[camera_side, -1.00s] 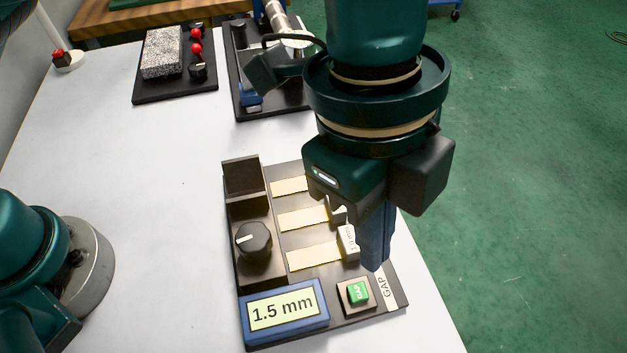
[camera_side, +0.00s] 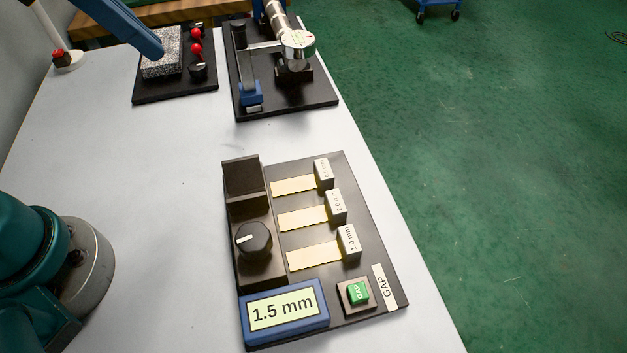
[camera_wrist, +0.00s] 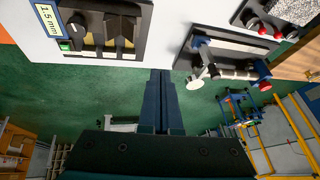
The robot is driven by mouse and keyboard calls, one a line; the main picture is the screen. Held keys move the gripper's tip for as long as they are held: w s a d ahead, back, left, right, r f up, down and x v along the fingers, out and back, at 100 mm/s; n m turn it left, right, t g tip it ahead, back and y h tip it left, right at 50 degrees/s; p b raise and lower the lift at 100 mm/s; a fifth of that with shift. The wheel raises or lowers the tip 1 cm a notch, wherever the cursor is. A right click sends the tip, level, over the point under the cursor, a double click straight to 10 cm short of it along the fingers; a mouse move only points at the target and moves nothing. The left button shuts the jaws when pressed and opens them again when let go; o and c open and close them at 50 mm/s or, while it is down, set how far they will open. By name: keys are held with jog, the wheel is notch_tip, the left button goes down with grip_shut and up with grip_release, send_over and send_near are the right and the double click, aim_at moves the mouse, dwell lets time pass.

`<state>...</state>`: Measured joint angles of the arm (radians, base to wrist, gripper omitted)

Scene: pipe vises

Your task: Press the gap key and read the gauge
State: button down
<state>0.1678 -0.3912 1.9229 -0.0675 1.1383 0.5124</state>
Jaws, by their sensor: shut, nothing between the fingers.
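The gap board (camera_side: 365,215) lies on the white table, with a green GAP key (camera_side: 358,292) at its front right corner. The blue-framed gauge display (camera_side: 284,307) beside the key reads 1.5 mm. Both also show in the wrist view, the display (camera_wrist: 47,20) and the key (camera_wrist: 66,46), at the upper left. My gripper (camera_wrist: 160,75) is shut and empty there, its fingertips side by side, clear of the key. In the side view, a blue bar at the upper left seems to be part of my gripper (camera_side: 155,50).
The board carries a black knob (camera_side: 254,240) and three pale strips with labelled blocks (camera_side: 348,241). Behind stand a board with a metal pipe and vise (camera_side: 300,90) and one with a speckled block (camera_side: 162,60) and red balls. Bare table lies left of the gap board.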

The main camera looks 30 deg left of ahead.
jog(key=s+a+f+n+y, duration=0.1)
jog(key=s+a+f+n, duration=0.4)
jog(key=f+n, duration=0.2)
jog(key=shift+s+f+n+y, duration=0.2)
jog(key=shift+f+n+y, duration=0.1)
jog(key=shift+f, duration=0.2)
dwell(0.7)
